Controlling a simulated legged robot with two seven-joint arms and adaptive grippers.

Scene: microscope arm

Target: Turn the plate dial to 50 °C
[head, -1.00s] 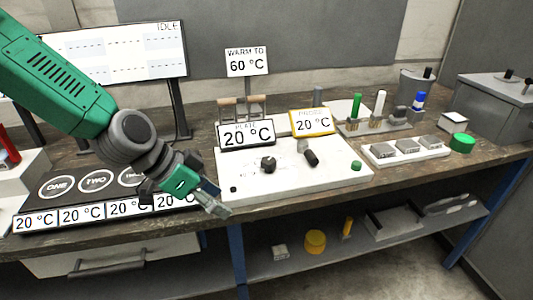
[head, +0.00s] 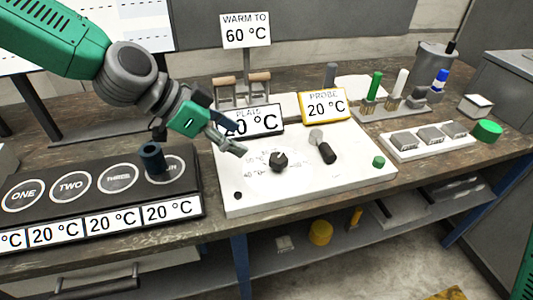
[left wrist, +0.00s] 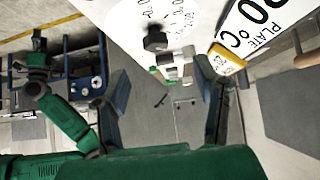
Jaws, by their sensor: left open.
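The plate dial (head: 278,161) is a black knob with a printed scale on the white hotplate panel (head: 243,198). In the left wrist view the dial (left wrist: 156,40) lies ahead, just beyond my fingers. The PLATE display (head: 262,120) is partly hidden behind my gripper, with "0 °C" showing. My left gripper (head: 232,137) is open and empty, above the panel, left of and behind the dial, apart from it. Its two fingers (left wrist: 165,97) stand apart in the wrist view. My right gripper is not seen.
A second black knob (head: 326,153) is right of the dial. The PROBE display (head: 324,105) reads 20 °C and a sign (head: 246,32) reads WARM TO 60 °C. A dark cylinder (head: 152,160) stands on the numbered black block (head: 40,218). A vial rack (head: 397,112) is at right.

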